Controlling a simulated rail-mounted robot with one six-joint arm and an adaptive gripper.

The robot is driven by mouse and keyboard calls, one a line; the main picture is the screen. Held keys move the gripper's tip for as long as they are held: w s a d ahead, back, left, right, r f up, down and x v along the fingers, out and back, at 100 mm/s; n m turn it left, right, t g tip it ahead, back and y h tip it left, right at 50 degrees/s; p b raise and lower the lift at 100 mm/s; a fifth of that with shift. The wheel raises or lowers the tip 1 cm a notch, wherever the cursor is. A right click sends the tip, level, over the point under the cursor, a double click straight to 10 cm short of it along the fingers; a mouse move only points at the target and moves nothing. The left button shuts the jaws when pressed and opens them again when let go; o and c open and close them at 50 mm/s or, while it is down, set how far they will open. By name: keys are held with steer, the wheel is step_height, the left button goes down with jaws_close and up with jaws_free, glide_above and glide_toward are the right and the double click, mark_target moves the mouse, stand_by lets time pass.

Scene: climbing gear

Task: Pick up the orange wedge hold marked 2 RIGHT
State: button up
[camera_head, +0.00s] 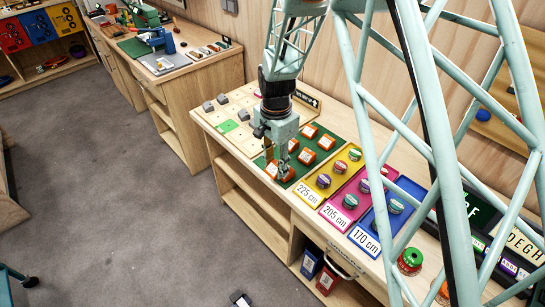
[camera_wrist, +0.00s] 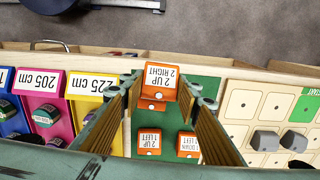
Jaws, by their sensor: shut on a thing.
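My gripper (camera_head: 284,166) is lowered at the front edge of the green mat (camera_head: 262,160). In the wrist view its two fingers stand on either side of an orange wedge hold (camera_wrist: 158,82) and are shut on it. Its white label reads 2 UP, 2 RIGHT, upside down in this view. In the head view the gripper partly hides this hold. I cannot tell whether it still touches the mat. Two other orange holds, 2 UP 1 LEFT (camera_wrist: 149,142) and one only partly readable (camera_wrist: 188,144), lie behind it.
More orange holds (camera_head: 326,142) lie on the green mat. A pale grid board (camera_head: 212,118) with grey blocks and a green START square is beside it. Yellow 225 cm (camera_head: 322,182), pink 205 cm (camera_head: 346,206) and blue 170 cm (camera_head: 374,228) trays hold rolled slings on the other side.

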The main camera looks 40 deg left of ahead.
steer(key=s+d, duration=0.4)
steer(key=d, duration=0.1)
steer(key=shift+s+r, duration=0.15)
steer(key=shift+r, duration=0.15)
